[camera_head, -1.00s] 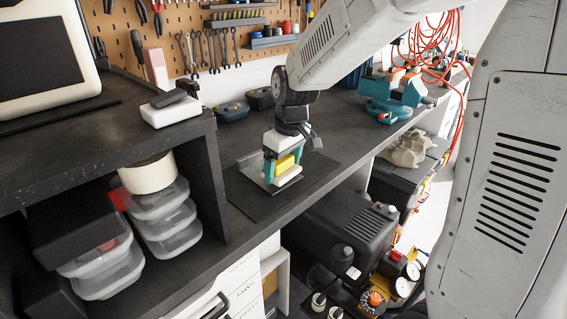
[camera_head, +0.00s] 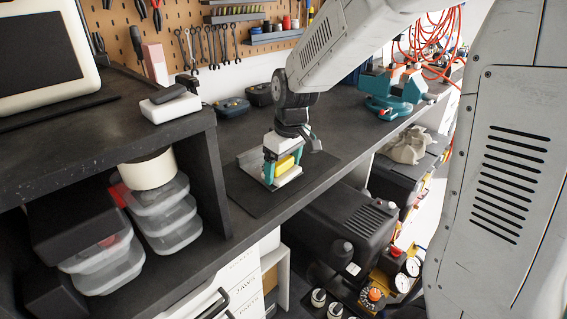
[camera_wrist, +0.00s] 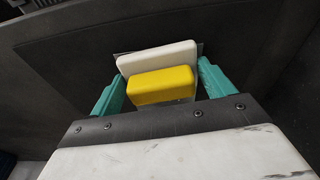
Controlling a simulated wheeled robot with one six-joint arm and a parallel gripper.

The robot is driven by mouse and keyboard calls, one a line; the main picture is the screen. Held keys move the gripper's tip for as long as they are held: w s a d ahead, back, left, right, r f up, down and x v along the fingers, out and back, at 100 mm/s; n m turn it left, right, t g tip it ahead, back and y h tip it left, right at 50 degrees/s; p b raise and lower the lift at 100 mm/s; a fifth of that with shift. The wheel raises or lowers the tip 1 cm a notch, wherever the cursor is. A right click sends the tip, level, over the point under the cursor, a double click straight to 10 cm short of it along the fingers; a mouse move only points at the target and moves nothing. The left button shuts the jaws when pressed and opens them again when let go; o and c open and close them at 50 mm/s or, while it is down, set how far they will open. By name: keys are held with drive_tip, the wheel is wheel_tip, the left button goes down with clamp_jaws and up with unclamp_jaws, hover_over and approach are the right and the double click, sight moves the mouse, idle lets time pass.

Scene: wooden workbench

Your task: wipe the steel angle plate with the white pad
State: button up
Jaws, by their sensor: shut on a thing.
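The white pad (camera_head: 289,179) has a yellow block-shaped grip (camera_head: 285,166) on its back. Both also show in the wrist view, the white part (camera_wrist: 158,57) beyond the yellow part (camera_wrist: 160,87). My gripper (camera_head: 282,168) points down with its teal fingers on either side of the pad; it is shut on it.
A dark mat (camera_head: 246,200) lies under the work near the bench's front edge. A shelf unit (camera_head: 222,195) with clear boxes stands to the left. A teal vise (camera_head: 388,105) sits further back right. Bare bench top lies between mat and vise.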

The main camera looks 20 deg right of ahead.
sight(262, 163)
drive_tip(key=shift+f, duration=0.25)
drive_tip(key=shift+w+a+r, duration=0.1)
drive_tip(key=shift+w+a, duration=0.15)
drive_tip(key=shift+w, duration=0.4)
drive_tip(key=shift+w+a+f, duration=0.1)
drive_tip(key=shift+w+a, duration=0.15)
drive_tip(key=shift+w, duration=0.45)
drive_tip(key=shift+w+a+r, duration=0.1)
drive_tip(key=shift+w+a, duration=0.15)
drive_tip(key=shift+w, duration=0.4)
drive_tip(key=shift+w+a, duration=0.25)
drive_tip(key=shift+w, duration=0.35)
drive_tip(key=shift+w+a, duration=0.2)
drive_tip(key=shift+w, duration=0.45)
drive_tip(key=shift+w+a, duration=0.25)
drive_tip(key=shift+w, duration=0.35)
drive_tip(key=shift+s+d+f, duration=0.1)
drive_tip(key=shift+s+d, duration=0.15)
drive_tip(key=shift+s, duration=0.45)
drive_tip(key=shift+s+d+f, duration=0.15)
drive_tip(key=shift+s+d, duration=0.15)
drive_tip(key=shift+s, duration=0.4)
drive_tip(key=shift+s+d+f, duration=0.1)
drive_tip(key=shift+s+d, duration=0.15)
drive_tip(key=shift+s, duration=0.45)
drive_tip(key=shift+s+d+r, duration=0.1)
drive_tip(key=shift+s+d, duration=0.25)
drive_tip(key=shift+s, duration=0.55)
drive_tip(key=shift+s+d, duration=0.3)
drive_tip(key=shift+s, duration=0.6)
